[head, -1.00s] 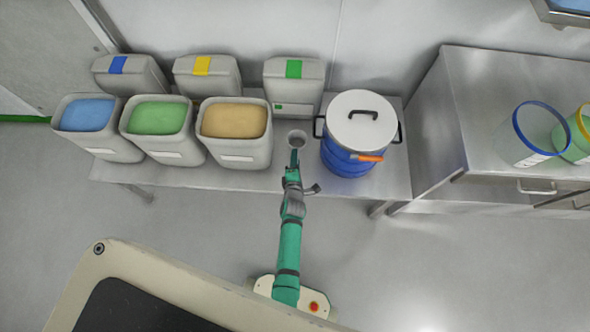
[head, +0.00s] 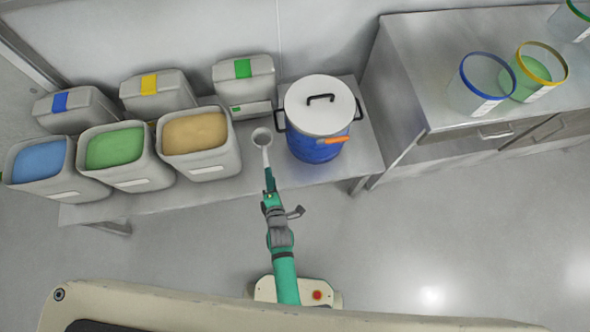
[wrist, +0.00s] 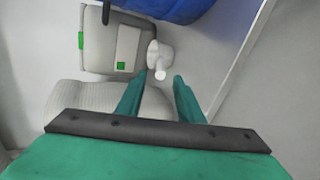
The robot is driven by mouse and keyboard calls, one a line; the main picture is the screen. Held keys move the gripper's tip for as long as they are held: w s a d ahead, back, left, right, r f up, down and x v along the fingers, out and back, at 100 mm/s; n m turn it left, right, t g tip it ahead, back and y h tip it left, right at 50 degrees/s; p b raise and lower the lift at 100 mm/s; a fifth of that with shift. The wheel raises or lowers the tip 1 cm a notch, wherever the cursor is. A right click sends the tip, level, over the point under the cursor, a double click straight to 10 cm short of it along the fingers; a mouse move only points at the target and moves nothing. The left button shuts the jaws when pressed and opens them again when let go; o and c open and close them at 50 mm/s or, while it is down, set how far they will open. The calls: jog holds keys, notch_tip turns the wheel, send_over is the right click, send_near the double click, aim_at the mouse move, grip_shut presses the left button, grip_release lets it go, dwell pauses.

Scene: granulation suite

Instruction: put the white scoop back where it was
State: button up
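The white scoop (head: 261,137) is on the steel bench, between the tan-filled bin and the blue drum. Its handle points toward my gripper (head: 269,178). In the wrist view the scoop (wrist: 160,54) lies just beyond the fingertips, with its handle end facing me. My gripper (wrist: 159,76) is open, with a finger on either side of the handle's line and a gap to each. Whether the scoop's base rests fully on the bench is hard to tell.
The bench (head: 228,187) holds open bins of blue (head: 40,163), green (head: 115,149) and tan (head: 194,132) material, with lidded bins behind. A blue drum (head: 318,150) with a white lid stands right of the scoop. Clear tubs (head: 470,95) stand on the right cabinet. Front floor is clear.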

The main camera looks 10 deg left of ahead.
jog(key=s+d+r+m+t+h, duration=0.1)
jog(key=s+d+r+m, duration=0.3)
jog(key=s+r+m, duration=0.3)
jog(key=s+d+r+m+t+h, duration=0.1)
jog(key=s+d+r+m, duration=0.3)
jog(key=s+r+m, duration=0.4)
jog(key=s+d+r+m+h, duration=0.1)
jog(key=s+d+r+m, duration=0.3)
jog(key=r, duration=0.9)
jog(key=s+m, duration=0.3)
jog(key=s, duration=0.1)
jog(key=shift+d+m+t+h, duration=0.2)
jog(key=shift+m+t+h, duration=0.1)
jog(key=shift+t, duration=0.1)
